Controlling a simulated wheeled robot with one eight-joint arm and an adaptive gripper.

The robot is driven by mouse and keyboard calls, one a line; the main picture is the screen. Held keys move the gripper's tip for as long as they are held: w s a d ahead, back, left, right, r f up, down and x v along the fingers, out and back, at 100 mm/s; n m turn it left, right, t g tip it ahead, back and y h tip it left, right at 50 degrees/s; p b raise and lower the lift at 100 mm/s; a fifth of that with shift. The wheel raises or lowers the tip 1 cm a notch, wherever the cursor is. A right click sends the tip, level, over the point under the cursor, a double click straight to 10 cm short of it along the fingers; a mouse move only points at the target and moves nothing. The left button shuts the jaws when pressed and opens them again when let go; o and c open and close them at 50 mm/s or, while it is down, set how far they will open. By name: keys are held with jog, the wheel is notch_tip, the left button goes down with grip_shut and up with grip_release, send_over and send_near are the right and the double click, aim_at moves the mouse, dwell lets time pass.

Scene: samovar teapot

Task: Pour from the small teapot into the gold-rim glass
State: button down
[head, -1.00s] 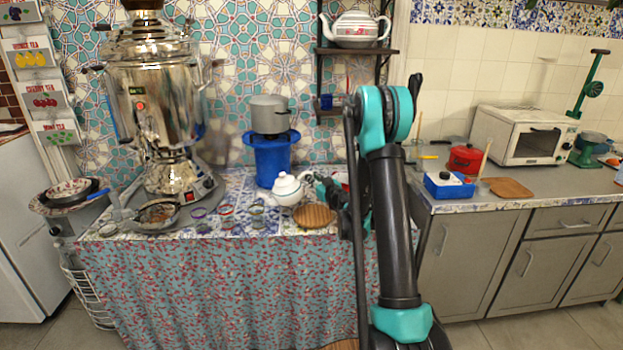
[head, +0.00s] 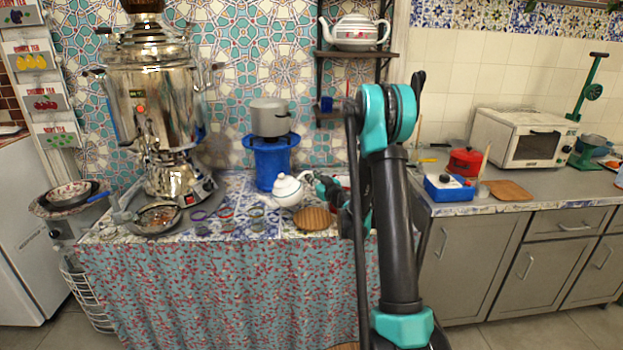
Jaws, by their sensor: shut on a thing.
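The small white teapot (head: 287,191) is in the head view, just above the tiled table and tipped a little to the left. My gripper (head: 309,180) is at its right side, shut on it; the fingertips are small and partly hidden. Several small glasses with coloured rims stand on the table left of and below the teapot. One with a dull yellowish rim, probably the gold-rim glass (head: 257,212), stands just left of the teapot's lower body. I cannot see any liquid.
A blue stove (head: 271,165) with a grey pot (head: 269,118) stands behind. A large samovar (head: 160,105) and a metal strainer pan (head: 158,218) are at the left. My arm hides the table's right end.

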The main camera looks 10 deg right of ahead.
jog(key=shift+s+a+r+n, duration=0.15)
jog(key=shift+r+n, duration=0.25)
jog(key=shift+r, duration=0.3)
jog(key=shift+a+r+n, duration=0.2)
jog(key=shift+r+n, duration=0.2)
jog(key=shift+r, duration=0.35)
jog(key=shift+s+a+r+n, duration=0.15)
jog(key=shift+r+n, duration=0.25)
jog(key=shift+r, duration=0.3)
dwell(1.9)
jog(key=shift+w, duration=0.1)
dwell(0.6)
jog(key=f+m, duration=0.1)
jog(key=f, duration=0.1)
jog(key=f+m, duration=0.1)
jog(key=f, duration=0.2)
jog(key=d+f+m, duration=0.1)
jog(key=f+m, duration=0.1)
jog(key=shift+w+d+f, duration=0.1)
jog(key=shift+w+f, duration=0.2)
jog(key=shift+f, duration=0.1)
jog(key=shift+r+m, duration=0.1)
jog(key=shift+m, duration=0.3)
jog(key=shift+s+r+m, duration=0.1)
jog(key=shift+r+m, duration=0.5)
jog(key=shift+r, duration=0.05)
